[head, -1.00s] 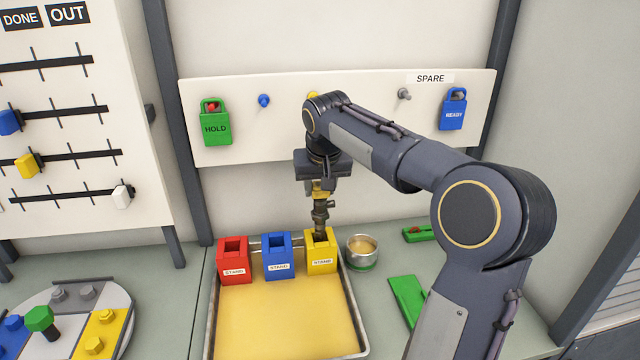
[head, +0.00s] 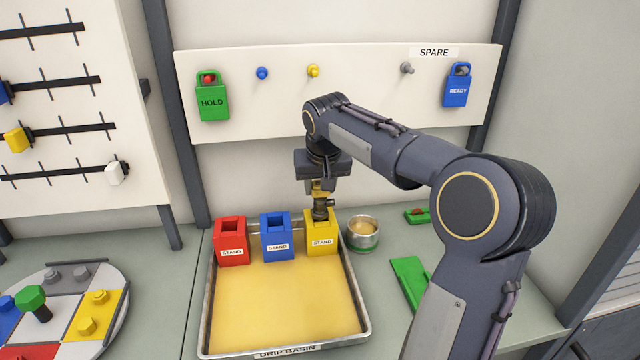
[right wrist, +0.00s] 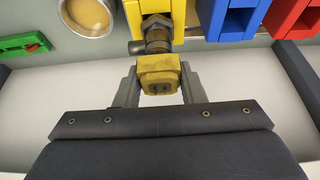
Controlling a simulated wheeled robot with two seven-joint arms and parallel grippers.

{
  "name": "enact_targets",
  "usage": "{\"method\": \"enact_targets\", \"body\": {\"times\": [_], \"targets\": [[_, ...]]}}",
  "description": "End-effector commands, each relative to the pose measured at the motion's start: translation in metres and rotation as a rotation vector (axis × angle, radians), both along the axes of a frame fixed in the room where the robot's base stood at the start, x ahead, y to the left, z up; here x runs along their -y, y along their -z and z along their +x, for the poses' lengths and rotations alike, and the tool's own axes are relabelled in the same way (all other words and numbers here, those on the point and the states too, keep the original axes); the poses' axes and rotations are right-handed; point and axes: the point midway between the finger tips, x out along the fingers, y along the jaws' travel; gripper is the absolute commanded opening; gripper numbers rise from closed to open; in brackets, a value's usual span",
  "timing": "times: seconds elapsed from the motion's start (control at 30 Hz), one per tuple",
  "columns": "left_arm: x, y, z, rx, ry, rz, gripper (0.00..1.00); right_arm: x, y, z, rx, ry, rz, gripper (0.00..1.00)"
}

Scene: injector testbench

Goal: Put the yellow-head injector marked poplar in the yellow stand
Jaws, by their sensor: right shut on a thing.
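The yellow-head injector (head: 320,206) is upright with its lower part down in the opening of the yellow stand (head: 321,234). In the right wrist view its yellow head (right wrist: 160,75) sits between the fingers, with the metal body (right wrist: 157,35) running into the yellow stand (right wrist: 170,10). My right gripper (head: 320,184) is shut on the yellow head, right above the stand. No poplar marking can be read in these frames. The injector's lower end is hidden inside the stand. My left gripper is not in view.
A red stand (head: 231,243) and a blue stand (head: 276,239) are left of the yellow one in the drip basin (head: 366,345). A pegboard (head: 240,125) is behind.

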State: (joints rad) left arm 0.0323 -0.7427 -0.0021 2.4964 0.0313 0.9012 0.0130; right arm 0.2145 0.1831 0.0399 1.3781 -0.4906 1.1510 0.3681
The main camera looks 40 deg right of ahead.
Motion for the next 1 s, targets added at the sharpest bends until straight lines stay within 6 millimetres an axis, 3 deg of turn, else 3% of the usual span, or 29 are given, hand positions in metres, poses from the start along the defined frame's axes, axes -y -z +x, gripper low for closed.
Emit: {"method": "enact_targets", "body": {"times": [0.83,0.87,1.0], "targets": [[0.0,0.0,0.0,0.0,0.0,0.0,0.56,0.0002,-0.0004,0.0004,0.004,0.0,-0.001,0.0],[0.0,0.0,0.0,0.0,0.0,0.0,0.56,0.0002,-0.0004,0.0003,0.004,0.0,-0.001,0.39],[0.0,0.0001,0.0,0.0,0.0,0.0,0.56,0.0001,0.0001,0.0002,0.003,0.0,-0.001,0.57]]}}
